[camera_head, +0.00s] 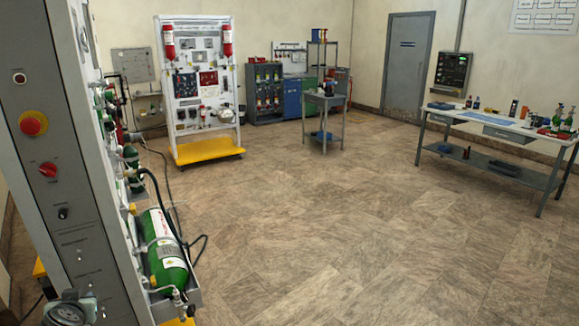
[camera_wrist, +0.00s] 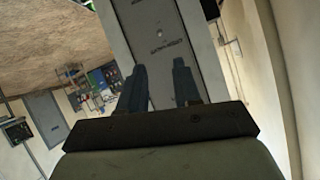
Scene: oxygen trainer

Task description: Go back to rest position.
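My gripper (camera_wrist: 161,72) shows in the wrist view, its two dark fingers apart with nothing between them. Beyond the fingertips is a grey panel (camera_wrist: 158,28) with small dark lettering; I cannot tell how far off it is. The head view does not show my gripper. There, the trainer's grey side panel (camera_head: 38,150) stands close at the left, with a red push button on a yellow ring (camera_head: 33,123) and a red rotary knob (camera_head: 48,169). A green and white cylinder (camera_head: 161,250) is mounted on the trainer's front, with a black hose beside it.
A white equipment stand on a yellow base (camera_head: 210,151) is at the back left. A small cart (camera_head: 326,102) stands at the back middle, and a workbench (camera_head: 490,128) with bottles is at the right. A grey door (camera_head: 407,65) is behind. The middle floor is clear.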

